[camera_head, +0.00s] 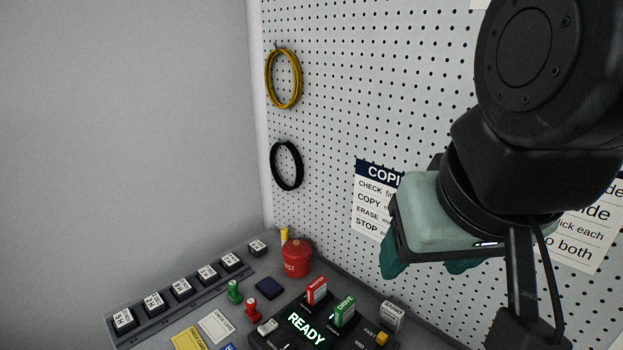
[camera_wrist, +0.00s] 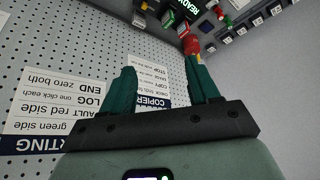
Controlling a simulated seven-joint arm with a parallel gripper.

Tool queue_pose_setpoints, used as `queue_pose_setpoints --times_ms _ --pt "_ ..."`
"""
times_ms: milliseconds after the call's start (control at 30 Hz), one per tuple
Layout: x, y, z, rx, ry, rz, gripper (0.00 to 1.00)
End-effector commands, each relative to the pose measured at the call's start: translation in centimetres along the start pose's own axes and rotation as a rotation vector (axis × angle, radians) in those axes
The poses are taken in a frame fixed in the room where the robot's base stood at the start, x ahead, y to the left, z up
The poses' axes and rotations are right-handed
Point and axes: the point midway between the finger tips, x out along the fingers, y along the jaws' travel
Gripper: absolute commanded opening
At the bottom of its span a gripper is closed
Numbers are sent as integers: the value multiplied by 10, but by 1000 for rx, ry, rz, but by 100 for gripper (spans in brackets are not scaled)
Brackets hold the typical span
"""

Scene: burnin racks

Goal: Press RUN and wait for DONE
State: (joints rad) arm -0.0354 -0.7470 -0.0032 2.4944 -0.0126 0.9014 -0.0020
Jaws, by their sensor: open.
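The black copier unit (camera_head: 290,338) sits on the bench at the bottom of the head view, cut off by the frame edge. A yellow knob (camera_head: 382,338) sits beside FAST and MID lettering. I cannot make out a button marked RUN. My gripper (camera_head: 428,268) is open and empty, above and to the right of the unit, apart from it. In the wrist view, its teal fingers (camera_wrist: 161,74) are spread, with the unit's display (camera_wrist: 163,6) at the top.
A red canister (camera_head: 296,259) stands behind the unit. Green (camera_head: 235,292) and red (camera_head: 251,309) pegs stand left of it. A rack of labelled blocks (camera_head: 182,289) lines the left. The pegboard (camera_head: 345,90) behind carries cable coils and a COPIER sheet (camera_head: 375,200).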

Motion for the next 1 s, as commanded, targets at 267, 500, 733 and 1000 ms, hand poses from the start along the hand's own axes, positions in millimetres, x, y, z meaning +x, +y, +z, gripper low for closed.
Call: queue_pose_setpoints --times_ms 267,500,733,1000 --pt "0 0 0 0 0 0 60" --pt "0 0 0 0 0 0 47" --pt "0 0 0 0 0 0 11" --pt "0 0 0 0 0 0 0"
